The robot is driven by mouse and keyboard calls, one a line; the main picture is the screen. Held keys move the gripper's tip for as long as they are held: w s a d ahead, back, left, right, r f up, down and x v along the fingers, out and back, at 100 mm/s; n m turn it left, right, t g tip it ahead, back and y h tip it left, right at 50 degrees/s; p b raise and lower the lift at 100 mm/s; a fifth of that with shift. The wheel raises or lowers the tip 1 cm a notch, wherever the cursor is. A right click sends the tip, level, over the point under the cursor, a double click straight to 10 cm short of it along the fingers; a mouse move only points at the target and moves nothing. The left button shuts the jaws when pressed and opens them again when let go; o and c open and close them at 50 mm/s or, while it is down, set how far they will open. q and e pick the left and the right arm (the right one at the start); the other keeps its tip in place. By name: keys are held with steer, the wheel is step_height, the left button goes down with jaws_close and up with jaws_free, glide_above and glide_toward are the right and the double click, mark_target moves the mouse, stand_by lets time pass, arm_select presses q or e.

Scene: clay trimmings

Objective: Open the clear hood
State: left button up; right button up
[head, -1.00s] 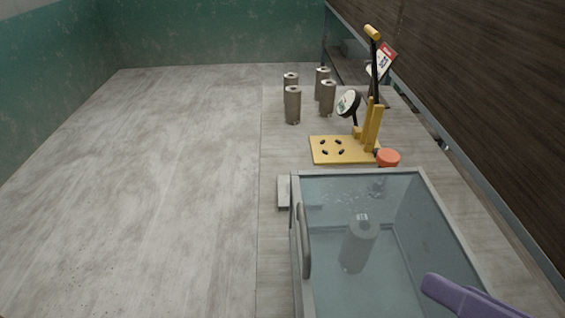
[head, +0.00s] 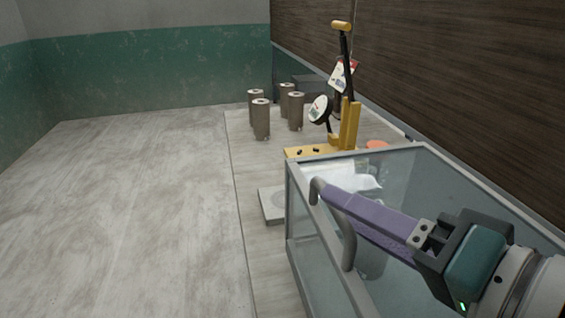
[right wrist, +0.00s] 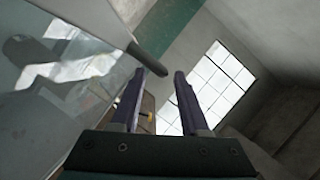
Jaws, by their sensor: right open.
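The clear hood (head: 312,262) is a box of clear panels in a grey frame, and it looks closed. Its grey bar handle (head: 347,245) runs along the left side. My right gripper (head: 328,192), with purple fingers, reaches over the hood from the right, its tips at the far end of the handle. In the right wrist view the fingers (right wrist: 160,76) are apart and empty, and the handle's end (right wrist: 148,58) lies just beyond the tips, near the gap. I cannot tell whether they touch. My arm hides much of the hood's top. My left gripper is not in view.
A yellow gauge stand (head: 350,125) with a lever stands behind the hood. Several metal cylinders (head: 261,120) stand at its left. A flat grey block (head: 270,206) lies by the hood's far left corner. A dark panelled wall (head: 450,90) is on the right. The table's left is clear.

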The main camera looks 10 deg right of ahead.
steer(key=shift+x, duration=1.85)
steer(key=shift+s, duration=0.1)
jaws_close()
